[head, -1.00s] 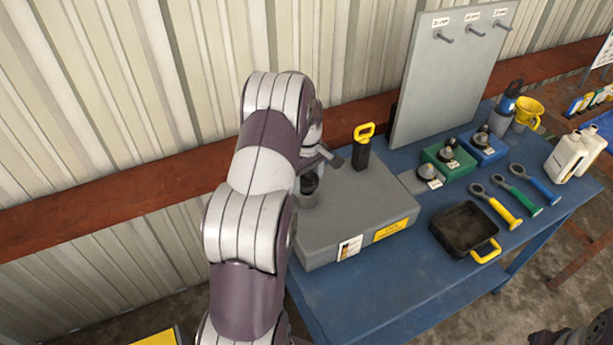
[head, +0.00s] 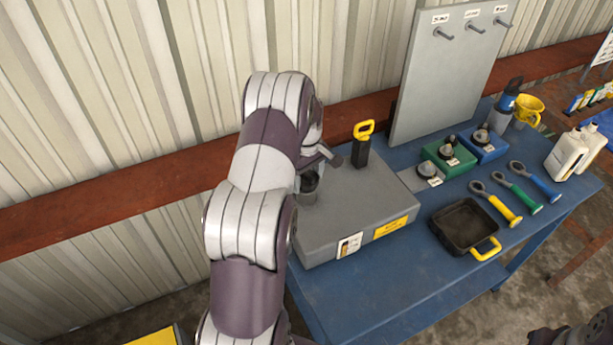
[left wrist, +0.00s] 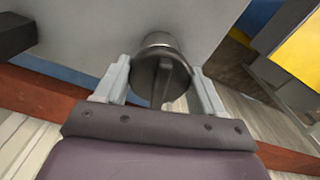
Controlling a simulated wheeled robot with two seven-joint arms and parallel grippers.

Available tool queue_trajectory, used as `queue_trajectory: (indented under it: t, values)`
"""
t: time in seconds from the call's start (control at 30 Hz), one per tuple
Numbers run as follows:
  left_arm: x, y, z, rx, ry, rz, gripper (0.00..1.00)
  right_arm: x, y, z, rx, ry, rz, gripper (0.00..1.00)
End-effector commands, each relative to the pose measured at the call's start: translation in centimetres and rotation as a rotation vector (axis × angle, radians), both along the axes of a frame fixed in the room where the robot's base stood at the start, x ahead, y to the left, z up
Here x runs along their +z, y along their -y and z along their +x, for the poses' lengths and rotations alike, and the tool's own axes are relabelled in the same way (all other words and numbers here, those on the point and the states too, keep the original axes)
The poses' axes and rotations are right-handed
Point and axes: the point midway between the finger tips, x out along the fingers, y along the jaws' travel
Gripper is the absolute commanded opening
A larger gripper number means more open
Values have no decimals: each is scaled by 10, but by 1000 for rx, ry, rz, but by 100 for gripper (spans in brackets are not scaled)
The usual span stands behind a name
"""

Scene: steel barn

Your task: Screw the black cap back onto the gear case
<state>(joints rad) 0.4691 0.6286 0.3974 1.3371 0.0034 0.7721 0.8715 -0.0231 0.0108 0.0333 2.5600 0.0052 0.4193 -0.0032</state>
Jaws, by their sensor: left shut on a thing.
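The gear case (head: 350,215) is a grey box on the left end of the blue bench, with a yellow label on its front. The black cap (head: 309,182) is at the case's back left, partly hidden by my left arm. In the left wrist view, the cap (left wrist: 158,82), with a raised bar across it, is between the two fingers of my left gripper (left wrist: 161,85), which is shut on it. The cap is at a round metal neck (left wrist: 158,40) on the case. I cannot tell how far it is seated.
A dipstick with a yellow handle (head: 363,143) stands upright on the case, near my left gripper. A black pan (head: 463,225) and several ring-ended tools lie to the right. A grey panel (head: 440,75) with pegs rises behind. The bench front is clear.

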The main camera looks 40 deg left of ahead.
Motion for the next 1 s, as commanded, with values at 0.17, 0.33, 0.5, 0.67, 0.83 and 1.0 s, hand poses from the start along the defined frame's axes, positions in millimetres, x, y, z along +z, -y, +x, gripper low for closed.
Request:
queue_trajectory:
  t: [0.17,0.33,0.5,0.67,0.83,1.0]
  values:
    - [-4,0,0,0,0,0,40,-3,0,0,0,0,0,43]
    - [-8,0,0,0,0,0,40,-5,0,0,0,0,0,43]
    - [-11,0,0,0,0,0,40,-7,0,0,0,0,0,43]
    - [-14,0,0,0,0,0,40,-9,0,0,0,0,0,43]
    - [-13,0,0,0,0,0,40,-8,0,0,0,0,0,43]
    - [-13,0,0,-105,0,0,40,-6,0,0,0,0,0,43]
